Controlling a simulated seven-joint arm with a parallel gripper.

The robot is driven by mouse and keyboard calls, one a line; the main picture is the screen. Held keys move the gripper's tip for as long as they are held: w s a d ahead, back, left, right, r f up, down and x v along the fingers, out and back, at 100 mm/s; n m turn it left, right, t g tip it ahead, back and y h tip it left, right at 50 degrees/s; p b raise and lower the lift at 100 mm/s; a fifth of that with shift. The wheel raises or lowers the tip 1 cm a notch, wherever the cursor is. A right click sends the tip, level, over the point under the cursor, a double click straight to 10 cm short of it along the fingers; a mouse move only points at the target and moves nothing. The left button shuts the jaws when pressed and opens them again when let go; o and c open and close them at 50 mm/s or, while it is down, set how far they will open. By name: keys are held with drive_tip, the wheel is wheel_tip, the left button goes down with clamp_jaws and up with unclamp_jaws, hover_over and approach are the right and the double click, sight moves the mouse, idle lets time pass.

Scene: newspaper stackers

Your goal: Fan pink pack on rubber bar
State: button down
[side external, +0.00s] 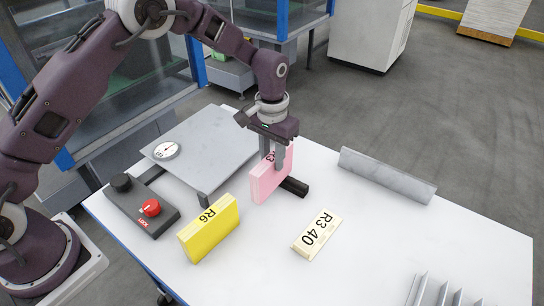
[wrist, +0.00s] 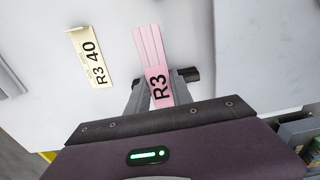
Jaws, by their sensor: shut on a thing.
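The pink pack (side external: 268,177), marked R3, stands upright on edge at the middle of the white table. My gripper (side external: 279,165) points down and is shut on the pack near its right end. The wrist view shows the pink pack (wrist: 151,55) between my two fingers (wrist: 156,95), with its pages reaching away from me. The black rubber bar (side external: 294,187) lies on the table beside and partly behind the pack. It also shows in the wrist view (wrist: 190,75), partly hidden by the pack and a finger. I cannot tell whether the pack touches the bar.
A yellow pack (side external: 208,229) marked R6 stands left of the pink one. A cream card (side external: 317,235) reading R3 40 lies to the right. A grey raised plate (side external: 205,150), a control box with a red knob (side external: 151,208), a grey trough (side external: 386,176) and metal fins (side external: 440,292) surround it.

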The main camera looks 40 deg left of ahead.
drive_tip(key=shift+w, duration=2.5)
drive_tip(key=shift+w, duration=0.1)
drive_tip(key=shift+w+r, duration=0.1)
drive_tip(key=shift+w, duration=0.45)
drive_tip(key=w, duration=0.3)
drive_tip(key=shift+w, duration=0.35)
